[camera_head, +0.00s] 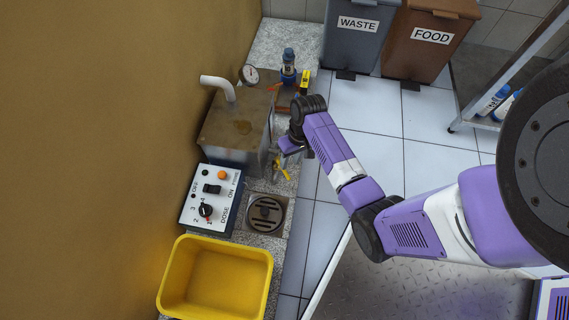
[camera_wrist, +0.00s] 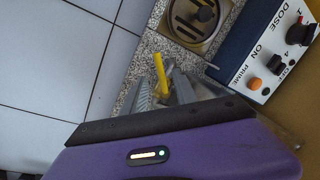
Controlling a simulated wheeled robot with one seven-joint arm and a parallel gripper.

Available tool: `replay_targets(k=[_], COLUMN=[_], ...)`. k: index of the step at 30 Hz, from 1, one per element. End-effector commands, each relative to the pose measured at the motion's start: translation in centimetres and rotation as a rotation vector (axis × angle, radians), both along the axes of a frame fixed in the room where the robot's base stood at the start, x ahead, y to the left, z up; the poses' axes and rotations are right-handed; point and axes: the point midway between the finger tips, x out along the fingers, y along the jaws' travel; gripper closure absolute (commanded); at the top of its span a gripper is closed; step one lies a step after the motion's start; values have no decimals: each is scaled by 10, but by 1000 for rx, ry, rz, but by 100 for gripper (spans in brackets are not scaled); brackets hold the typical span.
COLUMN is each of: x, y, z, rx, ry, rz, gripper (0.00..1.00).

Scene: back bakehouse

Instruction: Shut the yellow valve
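The yellow valve's lever (camera_head: 282,170) sticks out low at the right front of a grey metal tank (camera_head: 237,130). In the wrist view the yellow lever (camera_wrist: 159,74) stands between and just beyond my fingertips. My gripper (camera_head: 283,154) is at the tank's right side, close to the lever. In the wrist view its two grey fingers (camera_wrist: 162,92) are apart, one on each side of the lever. I cannot tell whether either finger touches it. The valve body is mostly hidden by my gripper.
A control box (camera_head: 211,199) with knobs, a floor drain (camera_head: 265,214) and a yellow tub (camera_head: 216,278) lie in front of the tank. A blue bottle (camera_head: 288,70) and another yellow piece (camera_head: 305,82) stand behind it. Waste (camera_head: 354,45) and food (camera_head: 425,48) bins stand beyond.

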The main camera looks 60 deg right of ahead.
Motion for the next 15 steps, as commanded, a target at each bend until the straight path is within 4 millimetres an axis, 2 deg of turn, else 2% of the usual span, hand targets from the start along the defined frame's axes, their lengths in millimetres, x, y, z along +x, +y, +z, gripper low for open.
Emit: replay_targets(k=[1, 6, 15], x=[0, 3, 6], y=[1, 5, 10], z=[-14, -40, -62], rx=[1, 0, -2], ry=[2, 0, -1], rz=[-1, -2, -1], gripper=[65, 65, 65])
